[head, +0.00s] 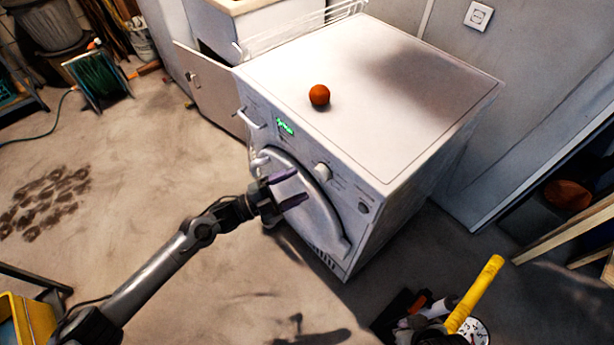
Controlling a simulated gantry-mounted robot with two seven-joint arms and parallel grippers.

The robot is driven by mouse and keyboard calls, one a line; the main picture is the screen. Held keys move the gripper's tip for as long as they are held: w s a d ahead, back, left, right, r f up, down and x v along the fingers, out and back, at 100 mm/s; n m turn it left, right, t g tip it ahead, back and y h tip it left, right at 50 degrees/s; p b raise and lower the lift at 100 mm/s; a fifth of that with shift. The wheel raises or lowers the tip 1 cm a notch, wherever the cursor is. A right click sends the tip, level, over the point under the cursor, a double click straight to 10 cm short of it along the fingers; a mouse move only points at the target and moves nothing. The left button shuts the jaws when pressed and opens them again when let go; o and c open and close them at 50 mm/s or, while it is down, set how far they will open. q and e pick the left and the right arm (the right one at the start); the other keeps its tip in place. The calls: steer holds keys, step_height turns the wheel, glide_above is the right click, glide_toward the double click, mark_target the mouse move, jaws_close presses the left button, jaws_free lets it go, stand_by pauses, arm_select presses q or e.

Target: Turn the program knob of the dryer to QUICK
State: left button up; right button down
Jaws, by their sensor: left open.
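The white dryer (400,90) stands in the middle of the head view, its front facing lower left. Its program knob (322,171) is a round white knob on the front panel, right of the lit green display (285,127). The marks around the knob are too small to read, so I cannot tell its setting. My left gripper (300,188) is open, with dark purplish fingers, in front of the round door (318,215). It appears lower left of the knob and apart from it. My right gripper is not in view.
An orange ball (319,95) rests on the dryer top. A cabinet with an open door (208,88) stands behind left. A container of tools with a yellow handle (475,293) is at lower right. A green hose reel (97,78) stands far left. The floor left of the dryer is mostly clear.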

arm_select(q)
steer(key=shift+p+v, duration=0.45)
steer(key=shift+v, duration=2.15)
steer(key=shift+d, duration=0.1)
